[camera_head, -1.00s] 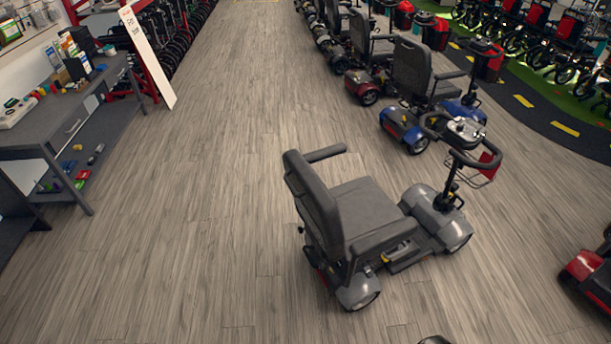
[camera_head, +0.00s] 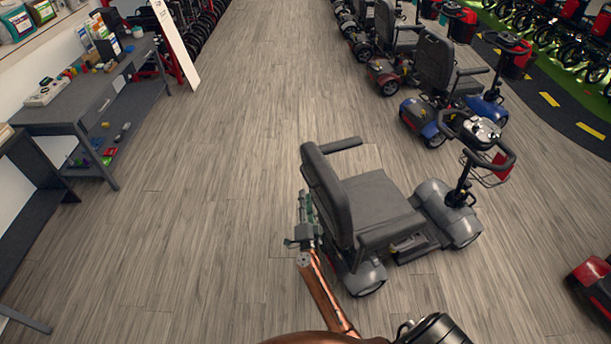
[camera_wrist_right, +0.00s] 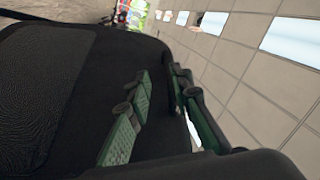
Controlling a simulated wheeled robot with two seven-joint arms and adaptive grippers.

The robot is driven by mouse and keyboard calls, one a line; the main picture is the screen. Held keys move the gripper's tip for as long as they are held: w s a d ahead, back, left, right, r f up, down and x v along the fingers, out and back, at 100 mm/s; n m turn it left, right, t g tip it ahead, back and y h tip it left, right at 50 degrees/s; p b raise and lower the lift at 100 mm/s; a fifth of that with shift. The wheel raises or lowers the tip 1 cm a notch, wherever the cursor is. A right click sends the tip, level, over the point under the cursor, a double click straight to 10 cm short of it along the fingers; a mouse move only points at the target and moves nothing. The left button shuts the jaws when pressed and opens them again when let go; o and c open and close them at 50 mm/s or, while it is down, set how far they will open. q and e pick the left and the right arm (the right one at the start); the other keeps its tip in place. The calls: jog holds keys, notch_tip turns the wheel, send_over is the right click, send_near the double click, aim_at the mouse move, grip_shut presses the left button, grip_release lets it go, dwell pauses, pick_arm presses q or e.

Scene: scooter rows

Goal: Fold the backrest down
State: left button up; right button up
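The backrest (camera_head: 328,190) of the nearest grey scooter (camera_head: 445,215) stands upright, leaning slightly back, above its seat (camera_head: 378,200). In the head view my right gripper (camera_head: 304,222) is at the left, rear side of the backrest, low down near its edge. In the right wrist view its green fingers (camera_wrist_right: 165,110) are spread apart. The dark backrest (camera_wrist_right: 45,85) fills the left of that view, and its edge reaches between the fingers. I cannot tell whether either finger touches it. My left gripper is out of view.
An armrest (camera_head: 340,145) sticks out on the backrest's far side. The tiller (camera_head: 475,160) stands in front of the seat. A blue scooter (camera_head: 425,120) is behind, and a red one (camera_head: 592,275) at the right edge. A grey workbench (camera_head: 85,105) is at left. The floor between is clear.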

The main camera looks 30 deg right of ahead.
aim_at(305, 175)
jog(key=shift+m+h, duration=0.4)
jog(key=x, duration=0.2)
jog(key=r+x, duration=0.1)
jog(key=x, duration=0.4)
jog(key=shift+d+r, duration=0.1)
jog(key=shift+r, duration=0.3)
jog(key=shift+w+d+r, duration=0.1)
jog(key=shift+w+d, duration=0.15)
jog(key=shift+w, duration=0.25)
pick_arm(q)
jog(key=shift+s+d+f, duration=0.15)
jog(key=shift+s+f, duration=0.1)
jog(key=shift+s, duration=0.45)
pick_arm(e)
jog(key=shift+c, duration=0.7)
grip_shut()
